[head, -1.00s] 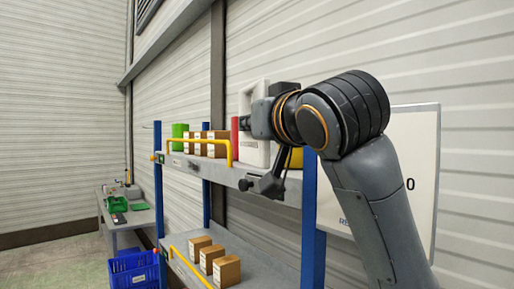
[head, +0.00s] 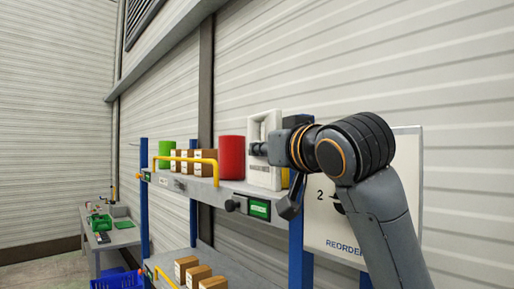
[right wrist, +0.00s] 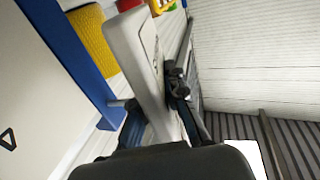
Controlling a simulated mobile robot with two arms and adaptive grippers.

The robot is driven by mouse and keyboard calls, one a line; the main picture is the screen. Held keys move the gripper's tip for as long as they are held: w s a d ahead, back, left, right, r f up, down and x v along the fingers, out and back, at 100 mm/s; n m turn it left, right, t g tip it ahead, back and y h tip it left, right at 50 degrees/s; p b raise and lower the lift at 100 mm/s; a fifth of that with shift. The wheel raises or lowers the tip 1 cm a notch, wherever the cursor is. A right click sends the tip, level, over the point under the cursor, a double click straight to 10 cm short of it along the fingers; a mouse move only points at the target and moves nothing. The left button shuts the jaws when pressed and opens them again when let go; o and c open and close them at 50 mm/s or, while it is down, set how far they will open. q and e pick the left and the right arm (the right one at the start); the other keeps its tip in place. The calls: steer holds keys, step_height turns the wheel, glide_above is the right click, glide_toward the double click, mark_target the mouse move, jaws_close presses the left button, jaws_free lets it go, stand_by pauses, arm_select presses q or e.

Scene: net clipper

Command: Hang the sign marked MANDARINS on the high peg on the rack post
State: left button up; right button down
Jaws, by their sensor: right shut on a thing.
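A white sign (head: 254,172) with an opening near its top is held upright in front of the rack's upper shelf; I cannot read its lettering. My right gripper (head: 266,149) is shut on it. In the right wrist view the sign (right wrist: 133,50) is seen nearly edge-on, with a dark gripper finger (right wrist: 178,85) against its side. The blue rack post (head: 296,250) is close to the right of the sign. A short grey peg (right wrist: 122,104) juts from the post towards the sign, apparently touching or passing behind it; I cannot tell which. My left gripper is out of view.
The upper shelf holds a red cylinder (head: 232,158), a green container (head: 165,152) and brown boxes (head: 206,158) behind a yellow rail. A white board (head: 405,190) stands right of the post, partly behind my right arm. A table (head: 95,255) and blue crate (head: 118,280) are far left.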

steer(key=w+d+f, duration=0.1)
steer(key=w+d, duration=0.3)
steer(key=shift+f, duration=0.4)
stand_by(0.4)
steer(key=shift+d, duration=0.1)
stand_by(0.5)
steer(key=c, duration=1.3)
jaws_free()
steer(key=v, duration=0.8)
steer(key=shift+f, duration=0.1)
